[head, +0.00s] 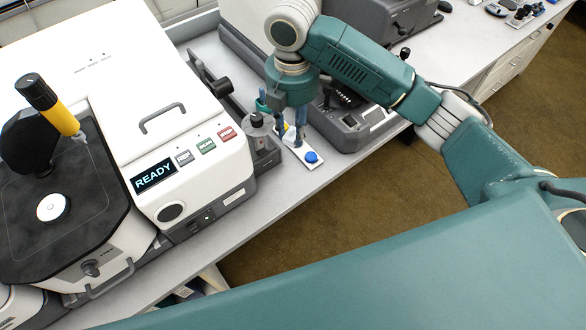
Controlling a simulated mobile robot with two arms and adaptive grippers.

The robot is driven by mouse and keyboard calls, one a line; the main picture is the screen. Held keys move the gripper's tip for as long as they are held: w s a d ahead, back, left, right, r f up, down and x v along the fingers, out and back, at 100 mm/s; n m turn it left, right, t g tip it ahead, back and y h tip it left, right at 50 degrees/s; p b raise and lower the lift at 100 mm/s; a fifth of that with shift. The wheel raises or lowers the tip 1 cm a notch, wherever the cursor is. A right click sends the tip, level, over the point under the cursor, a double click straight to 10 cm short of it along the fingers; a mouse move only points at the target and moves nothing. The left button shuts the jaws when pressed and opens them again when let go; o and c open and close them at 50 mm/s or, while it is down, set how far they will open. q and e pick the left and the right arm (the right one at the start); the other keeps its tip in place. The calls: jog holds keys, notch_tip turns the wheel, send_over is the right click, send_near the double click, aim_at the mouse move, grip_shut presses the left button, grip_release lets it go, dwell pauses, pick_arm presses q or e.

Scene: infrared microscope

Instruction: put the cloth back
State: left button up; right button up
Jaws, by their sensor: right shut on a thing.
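My right gripper (297,140) points down over a narrow white tray (297,150) on the bench, between the white instrument and the dark grey one. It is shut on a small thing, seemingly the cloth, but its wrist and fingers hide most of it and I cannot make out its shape. A round blue piece (311,157) sits at the tray's near end, just right of the fingers. A small yellow bit shows beside the fingers. My left gripper is not in view.
The white instrument (190,130) with a READY screen (154,176) fills the left. A grey holder with a black-capped container (262,145) stands close left of my gripper. The dark grey instrument (345,120) is close on the right. The bench's front edge is near the tray.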

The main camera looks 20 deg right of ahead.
aim_at(293, 141)
notch_tip(293, 141, down, 12)
jog(key=shift+r+p, duration=0.15)
jog(key=shift+p, duration=0.45)
jog(key=shift+f, duration=2.4)
jog(key=shift+f, duration=0.1)
jog(key=shift+f, duration=0.1)
jog(key=o, duration=1)
notch_tip(293, 141, up, 12)
jog(key=shift+r+b, duration=0.25)
jog(key=shift+b, duration=0.1)
